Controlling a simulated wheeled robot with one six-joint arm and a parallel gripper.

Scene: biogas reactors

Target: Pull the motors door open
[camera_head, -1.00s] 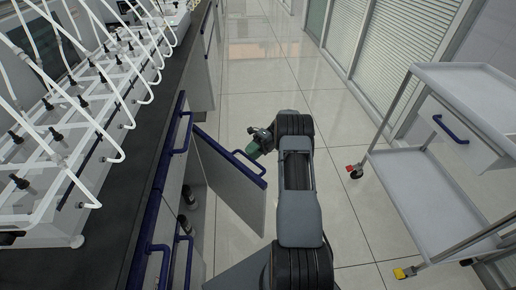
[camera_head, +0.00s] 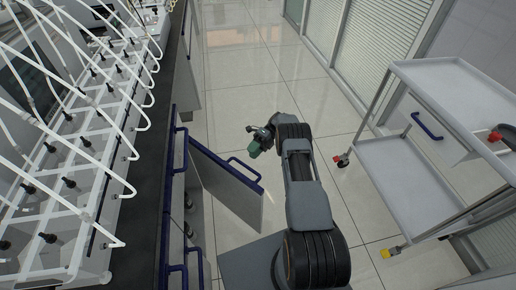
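The motors door (camera_head: 226,190) is a pale grey cabinet panel with a blue edge along its top. It stands swung out from the counter front at a wide angle, over the floor. Its blue bar handle (camera_head: 246,169) is on the outer face, near the free end. My gripper (camera_head: 252,148) is just beyond the handle, with a small gap visible between them. Its fingers are too small to tell whether they are open. Behind the door, dark and metallic cylinders (camera_head: 189,201) partly show inside the cabinet.
The dark counter (camera_head: 150,200) with white-framed tubing racks (camera_head: 85,170) runs along the left. A blue-handled drawer (camera_head: 180,150) is above the door. A grey trolley (camera_head: 405,185) stands at the right. The tiled floor ahead is clear.

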